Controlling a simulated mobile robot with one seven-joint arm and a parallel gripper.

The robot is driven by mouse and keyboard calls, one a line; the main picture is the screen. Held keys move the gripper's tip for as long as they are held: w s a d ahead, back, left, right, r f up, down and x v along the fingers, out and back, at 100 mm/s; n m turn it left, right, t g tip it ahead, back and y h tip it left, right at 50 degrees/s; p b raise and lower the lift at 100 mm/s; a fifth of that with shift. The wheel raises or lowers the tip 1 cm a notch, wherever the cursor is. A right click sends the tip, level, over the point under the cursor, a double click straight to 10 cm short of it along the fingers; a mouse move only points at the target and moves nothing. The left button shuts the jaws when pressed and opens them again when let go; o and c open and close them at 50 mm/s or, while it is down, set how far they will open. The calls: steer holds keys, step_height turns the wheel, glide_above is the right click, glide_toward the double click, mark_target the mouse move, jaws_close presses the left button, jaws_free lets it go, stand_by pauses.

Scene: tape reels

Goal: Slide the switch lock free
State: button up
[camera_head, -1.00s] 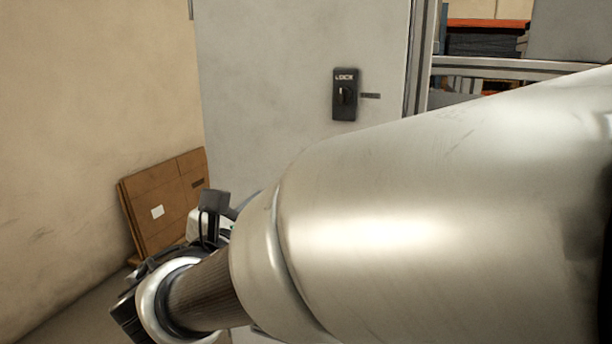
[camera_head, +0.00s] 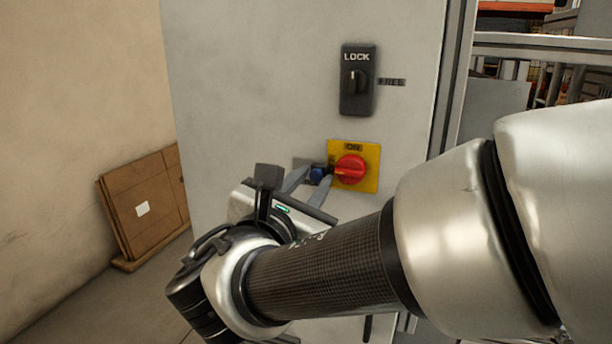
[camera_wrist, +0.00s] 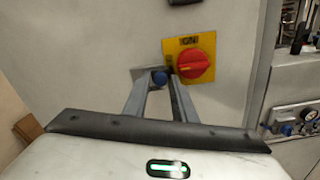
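A grey panel carries a yellow plate (camera_head: 370,181) marked ON with a red rotary switch (camera_head: 348,168), its pointer lying sideways. My gripper (camera_head: 310,181) is at this lock, pointing into the panel. The right fingertip is close to the red switch. Parts of the slide lock are hidden behind the fingers.
A black LOCK box (camera_head: 358,85) with a turn knob is above the yellow plate, with a small dark label (camera_head: 391,82) beside it. Flattened cardboard (camera_head: 147,200) leans on the wall at left. Shelving and a metal frame (camera_head: 540,45) stand at right.

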jaws_close()
steer(key=shift+w+a+r, duration=0.1)
steer(key=shift+w+a, duration=0.1)
steer(key=shift+a, duration=0.45)
steer(key=shift+w+a, duration=0.2)
steer(key=shift+a, duration=0.4)
jaws_free()
steer(key=shift+w, duration=0.1)
